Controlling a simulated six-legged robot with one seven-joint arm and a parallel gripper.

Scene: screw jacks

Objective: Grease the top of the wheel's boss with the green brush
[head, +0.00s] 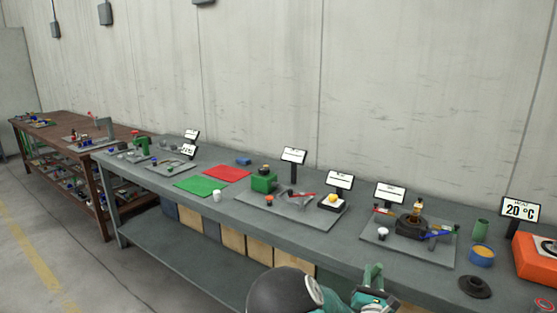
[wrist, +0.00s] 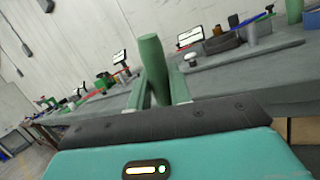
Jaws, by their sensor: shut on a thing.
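My gripper (head: 374,280) is at the front edge of the grey bench, low in the head view. In the wrist view its fingers (wrist: 158,92) are shut on an upright green handle (wrist: 152,65), which I take to be the green brush. Its bristles cannot be made out. A dark round wheel-like part (head: 410,228) sits on a grey plate on the bench, behind and right of my gripper, with a brass-coloured piece above it. A black disc with a raised centre (head: 475,287) lies at the bench's front right. I cannot tell which is the wheel with the boss.
A blue-handled tool (head: 441,233) and a small white cup (head: 382,233) are by the dark part. A green cup (head: 481,229), a blue tin with yellow contents (head: 482,254) and an orange unit (head: 537,258) stand right. Green (head: 201,185) and red (head: 228,173) mats lie left.

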